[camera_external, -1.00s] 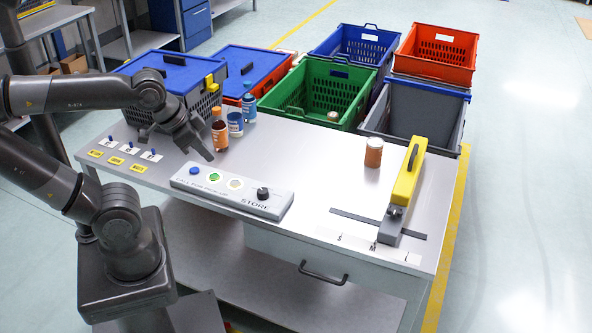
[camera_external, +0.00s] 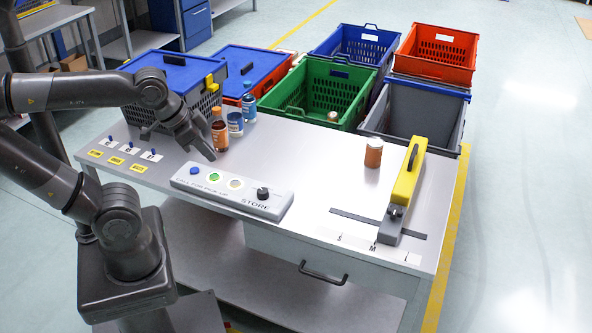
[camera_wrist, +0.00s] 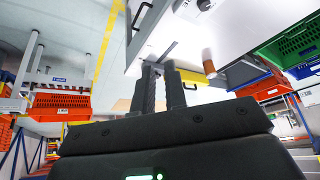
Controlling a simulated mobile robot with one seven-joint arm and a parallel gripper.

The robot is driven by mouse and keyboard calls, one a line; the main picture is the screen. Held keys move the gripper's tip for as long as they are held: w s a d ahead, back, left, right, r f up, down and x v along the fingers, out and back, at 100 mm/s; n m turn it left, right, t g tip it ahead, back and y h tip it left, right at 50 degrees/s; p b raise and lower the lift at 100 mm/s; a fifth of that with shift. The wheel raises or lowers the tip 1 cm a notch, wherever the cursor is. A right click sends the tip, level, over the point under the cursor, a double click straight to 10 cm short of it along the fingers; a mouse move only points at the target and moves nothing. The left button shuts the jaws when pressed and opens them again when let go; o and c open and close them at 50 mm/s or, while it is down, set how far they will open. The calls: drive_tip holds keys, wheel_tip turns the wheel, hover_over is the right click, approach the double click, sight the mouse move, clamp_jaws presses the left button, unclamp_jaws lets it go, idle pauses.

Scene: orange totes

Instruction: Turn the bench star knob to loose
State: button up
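A small dark knob (camera_external: 396,211) sits on the grey front end of the yellow-topped bench fixture (camera_external: 406,178), over a slot and the S, M, L marks. Its star shape and setting are too small to read. Another black knob (camera_external: 263,193) is on the grey control panel (camera_external: 225,191), above the word STORE. My gripper (camera_external: 203,148) is above the bench's left part, near the bottles, away from both knobs. In the wrist view my gripper's two fingers (camera_wrist: 162,88) stand with a narrow gap and nothing visible between them.
A brown jar (camera_external: 373,152) stands left of the fixture. An orange-capped bottle (camera_external: 219,132) and a blue-white can (camera_external: 235,124) are close to my gripper. Green (camera_external: 310,91) and grey (camera_external: 420,112) totes stand behind the bench. The bench between panel and fixture is clear.

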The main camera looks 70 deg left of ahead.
drive_tip(key=o, duration=0.8)
drive_tip(key=w+r+m, duration=0.1)
drive_tip(key=w, duration=0.3)
drive_tip(key=w+d+r+m+g, duration=0.1)
drive_tip(key=w+r+m, duration=0.1)
drive_tip(key=w, duration=0.3)
drive_tip(key=w+r+m, duration=0.1)
drive_tip(key=w+r, duration=0.1)
drive_tip(key=w, duration=0.3)
drive_tip(key=shift+d+r+m+g, duration=0.2)
drive_tip(key=shift+d+m+g, duration=0.1)
drive_tip(key=shift+d+m, duration=0.1)
drive_tip(key=shift+o, duration=0.2)
drive_tip(key=m+g, duration=0.4)
drive_tip(key=m, duration=0.9)
hover_over(396, 209)
wheel_tip(396, 209, down, 20)
drive_tip(key=f, duration=0.1)
wheel_tip(396, 209, down, 10)
drive_tip(key=shift+s+r, duration=0.1)
drive_tip(key=shift+c, duration=0.5)
drive_tip(key=c, duration=0.6)
